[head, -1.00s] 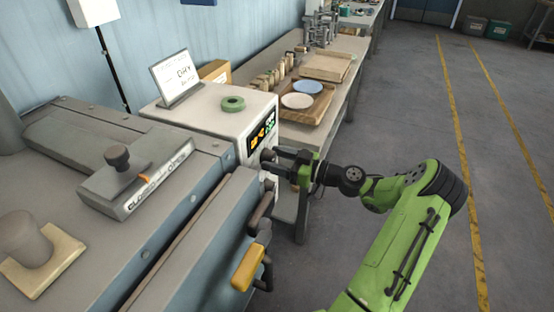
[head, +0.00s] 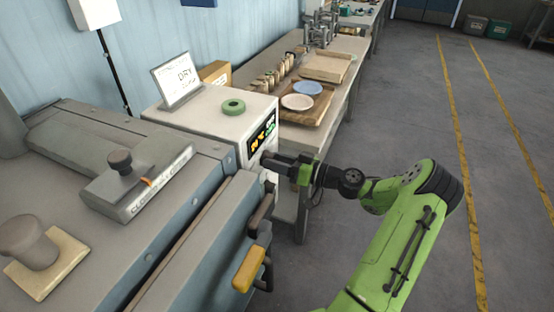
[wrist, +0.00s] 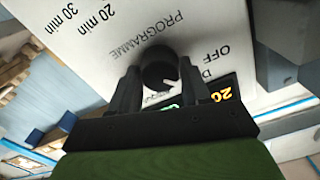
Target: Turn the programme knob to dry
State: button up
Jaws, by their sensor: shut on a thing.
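The programme knob (wrist: 158,70) is a round black knob on the white panel (wrist: 120,45), with a white mark on its lower right side in the wrist view. My gripper (wrist: 160,82) is shut on the knob, one black finger on each side. "OFF" is printed to the right, and a word starting with D below it is partly covered by a finger. "20 min" and "30 min" are printed at upper left. In the head view my gripper (head: 267,158) is at the control box (head: 200,118), and the knob is largely hidden there.
A lit display (head: 262,131) sits above my gripper. A card reading "DRY" (head: 178,77) and a green ring (head: 233,106) are on the box. A yellow handle (head: 250,268) juts out below my gripper. A bench with plates (head: 297,101) stands behind. The floor at right is clear.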

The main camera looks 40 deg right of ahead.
jog(key=shift+m+p, duration=0.75)
jog(key=shift+m, duration=1.15)
jog(key=o, duration=1)
jog(key=shift+o, duration=0.2)
jog(key=v, duration=1.6)
jog(key=shift+w, duration=0.15)
